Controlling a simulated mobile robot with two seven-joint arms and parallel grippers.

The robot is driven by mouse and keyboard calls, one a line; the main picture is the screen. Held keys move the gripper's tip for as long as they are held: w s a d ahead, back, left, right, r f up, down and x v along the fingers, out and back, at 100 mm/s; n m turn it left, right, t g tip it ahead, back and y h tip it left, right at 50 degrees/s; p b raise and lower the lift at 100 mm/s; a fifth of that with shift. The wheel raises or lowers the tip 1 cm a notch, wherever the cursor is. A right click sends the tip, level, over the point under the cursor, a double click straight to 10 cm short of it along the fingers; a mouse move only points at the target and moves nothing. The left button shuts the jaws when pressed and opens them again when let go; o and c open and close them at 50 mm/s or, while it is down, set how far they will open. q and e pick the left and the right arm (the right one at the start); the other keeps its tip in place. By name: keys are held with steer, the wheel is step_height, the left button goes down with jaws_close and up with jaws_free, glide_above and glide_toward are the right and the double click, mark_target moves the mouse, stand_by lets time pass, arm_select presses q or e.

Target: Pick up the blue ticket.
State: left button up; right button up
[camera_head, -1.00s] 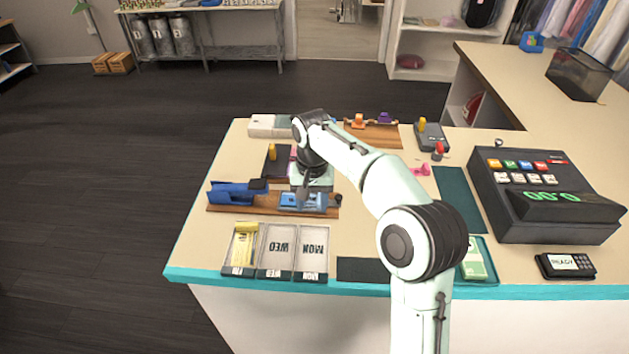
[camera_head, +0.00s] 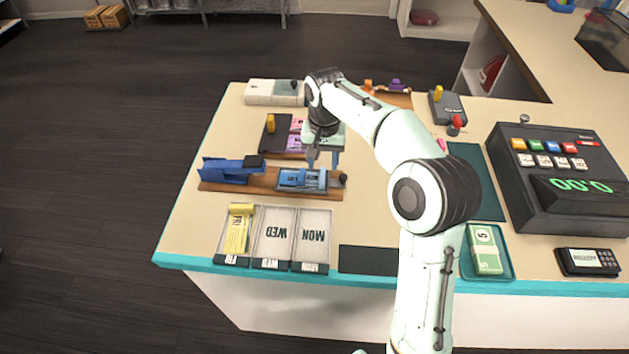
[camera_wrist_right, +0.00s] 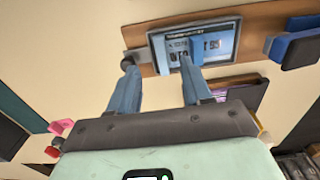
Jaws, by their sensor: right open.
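The blue ticket (camera_head: 300,179) lies in a framed dark tray on a wooden board (camera_head: 212,185) near the left of the counter. It also shows in the right wrist view (camera_wrist_right: 212,45), printed with dark marks and partly covered by one finger. My right gripper (camera_head: 323,165) is open and points down at the right part of the ticket tray. Whether a fingertip touches the tray cannot be told. My left gripper is not in view.
A blue stapler-like tool (camera_head: 228,170) sits left on the same board, with a dark knob (camera_head: 343,180) at its right end. Day-marked trays (camera_head: 291,262) stand in front, one with a yellow ticket (camera_head: 238,232). Pink and purple tickets lie behind. A cash register (camera_head: 560,180) stands right.

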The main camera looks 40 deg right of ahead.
mark_target(322, 179)
steer(key=shift+w+f, duration=0.15)
steer(key=shift+f, duration=0.5)
step_height(322, 179, down, 5)
steer(key=shift+r+b, duration=0.1)
steer(key=shift+b, duration=0.2)
jaws_close()
